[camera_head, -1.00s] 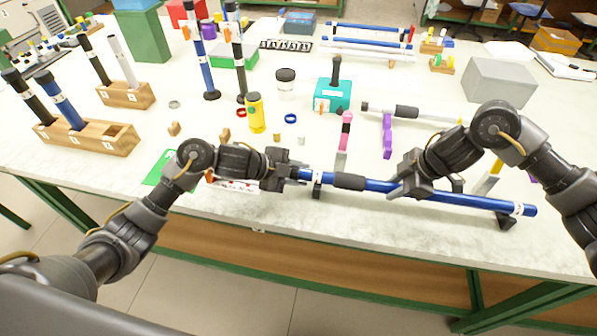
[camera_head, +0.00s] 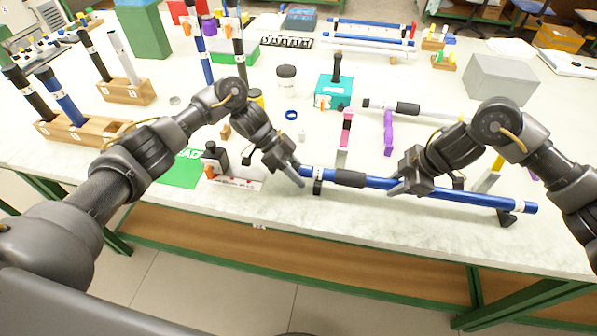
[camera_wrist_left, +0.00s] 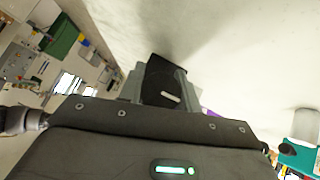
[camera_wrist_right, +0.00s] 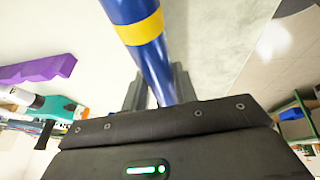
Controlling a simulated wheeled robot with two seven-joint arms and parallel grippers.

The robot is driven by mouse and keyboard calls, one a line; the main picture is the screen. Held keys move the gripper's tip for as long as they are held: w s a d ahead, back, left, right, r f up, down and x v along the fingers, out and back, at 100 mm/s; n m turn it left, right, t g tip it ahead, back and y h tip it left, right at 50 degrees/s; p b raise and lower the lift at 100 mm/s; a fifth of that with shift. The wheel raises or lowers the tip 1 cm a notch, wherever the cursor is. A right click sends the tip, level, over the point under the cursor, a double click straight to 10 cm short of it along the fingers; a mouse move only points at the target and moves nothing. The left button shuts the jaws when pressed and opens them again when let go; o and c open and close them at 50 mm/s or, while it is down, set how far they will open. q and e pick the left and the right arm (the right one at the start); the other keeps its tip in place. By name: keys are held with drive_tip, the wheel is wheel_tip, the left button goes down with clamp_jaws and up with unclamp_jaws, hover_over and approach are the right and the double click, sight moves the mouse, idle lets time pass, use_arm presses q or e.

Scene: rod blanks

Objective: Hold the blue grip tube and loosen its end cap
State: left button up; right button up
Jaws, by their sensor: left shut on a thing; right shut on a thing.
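The blue grip tube (camera_head: 460,194) lies level along the front of the table on low black supports, with a black sleeve (camera_head: 350,179) around it. My right gripper (camera_head: 398,188) is shut on the tube to the right of this sleeve. In the right wrist view the tube (camera_wrist_right: 153,60), with a yellow band, runs between the fingers. My left gripper (camera_head: 299,178) is at the tube's left end, fingers pointing down and right. In the left wrist view it is shut on a black piece (camera_wrist_left: 166,84) with a white mark, apparently the end cap. Whether this touches the tube is hidden.
A pink stand (camera_head: 345,132) and a purple stand (camera_head: 388,134) are behind the tube. A teal block (camera_head: 333,93) stands further back. A green mat (camera_head: 182,170) and a dark bottle (camera_head: 214,158) are left of my left gripper. Wooden racks (camera_head: 85,132) are at the left.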

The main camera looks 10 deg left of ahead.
use_arm(q)
drive_tip(key=g, duration=0.1)
drive_tip(key=n+g, duration=0.1)
drive_tip(key=g, duration=0.1)
drive_tip(key=shift+s+d+n, duration=0.2)
drive_tip(key=shift+s+n, duration=0.1)
use_arm(e)
drive_tip(key=shift+a+r, duration=0.1)
drive_tip(key=shift+a, duration=0.05)
use_arm(q)
drive_tip(key=shift+g+h, duration=0.3)
drive_tip(key=shift+n, duration=0.3)
drive_tip(key=shift+r+g, duration=0.25)
drive_tip(key=shift+g, duration=0.25)
drive_tip(key=o, duration=1)
drive_tip(key=shift+w+a, duration=0.1)
drive_tip(key=shift+a, duration=0.1)
drive_tip(key=v, duration=1.2)
